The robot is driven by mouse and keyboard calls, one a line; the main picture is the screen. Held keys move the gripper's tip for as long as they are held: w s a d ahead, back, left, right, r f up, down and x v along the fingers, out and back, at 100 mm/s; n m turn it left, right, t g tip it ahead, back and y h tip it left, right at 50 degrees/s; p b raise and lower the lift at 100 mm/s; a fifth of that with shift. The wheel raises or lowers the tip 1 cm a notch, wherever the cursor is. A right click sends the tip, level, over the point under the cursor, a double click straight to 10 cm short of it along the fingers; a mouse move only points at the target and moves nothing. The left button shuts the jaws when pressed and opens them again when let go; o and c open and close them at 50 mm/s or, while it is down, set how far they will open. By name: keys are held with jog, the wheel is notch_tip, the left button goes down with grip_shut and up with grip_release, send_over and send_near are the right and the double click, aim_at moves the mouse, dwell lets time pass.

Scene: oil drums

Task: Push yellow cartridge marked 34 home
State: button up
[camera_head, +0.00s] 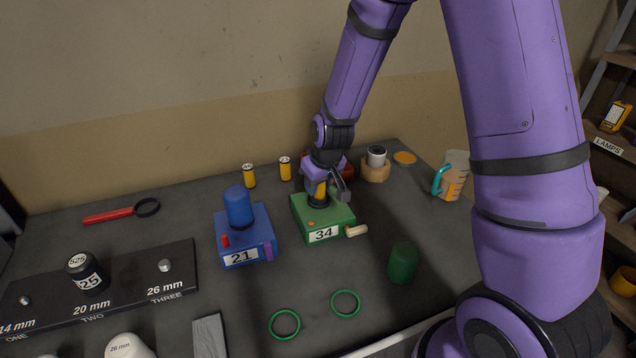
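The green housing marked 34 (323,222) stands on the dark table, with a dark round socket on its top. A yellow cartridge (321,189) stands upright at that socket. Its upper part is hidden by my gripper, and no marking on it can be read. How deep it sits cannot be told. My gripper (328,188) points down right over the housing, at the cartridge. One dark finger shows at the cartridge's right. Whether the fingers touch or clasp it cannot be seen.
The blue housing marked 21 (245,242) with a blue cap (238,207) stands close at left. Two yellow cartridges (249,176) (285,168) stand behind. A wooden-coloured ring holder (375,171), a red object (347,167) and a green cylinder (402,263) are nearby. Green rings (285,324) lie in front.

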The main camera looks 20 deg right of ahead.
jog(key=shift+c, duration=0.8)
jog(key=shift+f, duration=0.3)
